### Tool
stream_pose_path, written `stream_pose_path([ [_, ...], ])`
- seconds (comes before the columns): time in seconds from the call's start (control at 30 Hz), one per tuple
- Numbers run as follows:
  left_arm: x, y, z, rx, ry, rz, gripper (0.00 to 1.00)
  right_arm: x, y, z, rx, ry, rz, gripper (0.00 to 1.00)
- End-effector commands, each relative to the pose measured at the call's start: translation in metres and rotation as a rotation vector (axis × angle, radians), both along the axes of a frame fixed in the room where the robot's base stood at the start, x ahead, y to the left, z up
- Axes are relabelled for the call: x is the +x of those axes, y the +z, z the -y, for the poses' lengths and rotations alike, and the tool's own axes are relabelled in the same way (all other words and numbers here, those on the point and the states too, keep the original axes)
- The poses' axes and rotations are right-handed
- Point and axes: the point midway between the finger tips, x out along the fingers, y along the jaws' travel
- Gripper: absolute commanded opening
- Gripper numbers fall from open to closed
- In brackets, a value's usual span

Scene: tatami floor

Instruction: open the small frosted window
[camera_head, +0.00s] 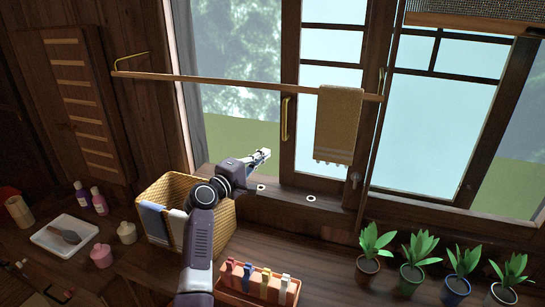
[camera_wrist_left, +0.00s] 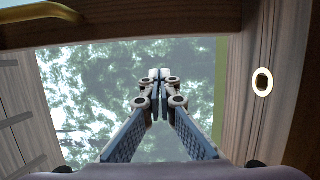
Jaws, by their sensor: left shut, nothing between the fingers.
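The window has dark wooden frames with pale blue, frosted-looking panes (camera_head: 330,85). A vertical brass handle (camera_head: 285,118) is on the left stile of this sash. To its left, a gap or clear pane (camera_head: 240,75) shows blurred trees and grass; I cannot tell whether glass fills it. My left gripper (camera_head: 266,154) is shut and empty, below and left of the handle, near the sill. In the left wrist view my closed fingertips (camera_wrist_left: 159,75) point toward the trees. A curved brass handle (camera_wrist_left: 45,12) shows at that view's upper left, apart from the fingers. My right gripper is not in view.
A wooden rail (camera_head: 220,82) crosses in front of the window, with a towel (camera_head: 338,125) hanging from it. A wicker basket (camera_head: 155,190) stands below my left arm. A tray of pegs (camera_head: 240,286) and potted plants (camera_head: 412,265) line the counter.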

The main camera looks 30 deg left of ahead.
Motion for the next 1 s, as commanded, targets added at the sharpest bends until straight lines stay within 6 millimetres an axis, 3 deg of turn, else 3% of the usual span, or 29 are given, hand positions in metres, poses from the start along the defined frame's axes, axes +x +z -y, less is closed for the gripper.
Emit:
stream_pose_path([
  [0.03, 0.002, 0.001, 0.013, -0.006, -0.005, -0.002, 0.00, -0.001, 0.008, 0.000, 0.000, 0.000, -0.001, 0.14],
  [0.2, 0.005, 0.000, 0.029, -0.005, -0.004, -0.002, 0.00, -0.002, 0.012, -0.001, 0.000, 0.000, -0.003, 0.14],
  [0.7, 0.007, -0.001, 0.038, -0.003, -0.004, -0.003, 0.00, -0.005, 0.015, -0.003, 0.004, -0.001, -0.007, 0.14],
  [0.77, 0.009, 0.000, 0.047, -0.005, -0.007, -0.005, 0.00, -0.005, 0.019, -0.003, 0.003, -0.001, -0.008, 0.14],
  [1.0, 0.023, 0.000, 0.107, -0.009, -0.015, -0.007, 0.00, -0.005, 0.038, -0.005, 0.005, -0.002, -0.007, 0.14],
])
